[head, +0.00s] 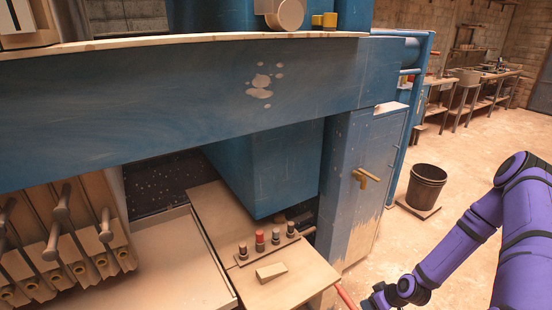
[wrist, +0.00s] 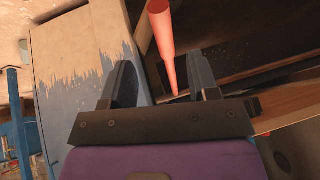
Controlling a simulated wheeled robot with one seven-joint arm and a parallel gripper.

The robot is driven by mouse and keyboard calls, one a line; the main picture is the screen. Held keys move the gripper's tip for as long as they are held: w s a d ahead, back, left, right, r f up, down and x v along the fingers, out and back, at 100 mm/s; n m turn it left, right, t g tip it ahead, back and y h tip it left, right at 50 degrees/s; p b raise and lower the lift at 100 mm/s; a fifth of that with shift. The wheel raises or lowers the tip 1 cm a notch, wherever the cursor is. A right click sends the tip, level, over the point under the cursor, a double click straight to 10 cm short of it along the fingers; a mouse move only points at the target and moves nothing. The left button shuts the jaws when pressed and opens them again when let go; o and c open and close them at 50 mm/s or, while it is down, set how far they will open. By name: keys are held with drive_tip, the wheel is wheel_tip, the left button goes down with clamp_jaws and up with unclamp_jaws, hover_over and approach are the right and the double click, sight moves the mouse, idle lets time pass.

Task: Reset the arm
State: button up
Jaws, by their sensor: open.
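My purple arm (head: 465,240) reaches in from the right edge of the head view, bent at the elbow, with its wrist low near the bottom edge. My gripper (wrist: 162,72) shows in the wrist view with its two dark fingers apart. A red rod (wrist: 163,40) stands in the gap between the fingers in that view; I cannot tell whether it touches either one. The red rod also shows in the head view (head: 345,296), beside the bench corner and left of my wrist. The fingertips are not clear in the head view.
A large blue press frame (head: 200,95) spans the left and middle. Below it, a wooden panel (head: 285,275) carries several small knobs. A blue cabinet (head: 350,190) with a brass handle stands close left of my arm. A black bucket (head: 426,187) stands on the open floor behind.

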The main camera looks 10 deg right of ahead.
drive_tip(key=w+d+r+g+h, duration=0.1)
drive_tip(key=w+d+r+h, duration=0.15)
drive_tip(key=r, duration=0.65)
drive_tip(key=w+d+r+g+h, duration=0.1)
drive_tip(key=w+d+r, duration=0.2)
drive_tip(key=r, duration=0.6)
drive_tip(key=a+r+h, duration=0.2)
drive_tip(key=a+r, duration=0.1)
drive_tip(key=r, duration=1.9)
drive_tip(key=s+a+r+m+t, duration=0.1)
drive_tip(key=s+a+r, duration=0.25)
drive_tip(key=r, duration=0.45)
drive_tip(key=s+a+r+m, duration=0.1)
drive_tip(key=s+a+r, duration=0.25)
drive_tip(key=r, duration=0.55)
drive_tip(key=s+a+r+m, duration=0.1)
drive_tip(key=s+a+r, duration=0.2)
drive_tip(key=s, duration=0.5)
drive_tip(key=s+a+r+m+t, duration=0.1)
drive_tip(key=s+a+r, duration=0.2)
drive_tip(key=s, duration=0.6)
wheel_tip(320, 180, up, 3)
drive_tip(key=shift+a+f+y, duration=0.1)
drive_tip(key=shift+a+y, duration=0.25)
drive_tip(key=shift+y, duration=0.1)
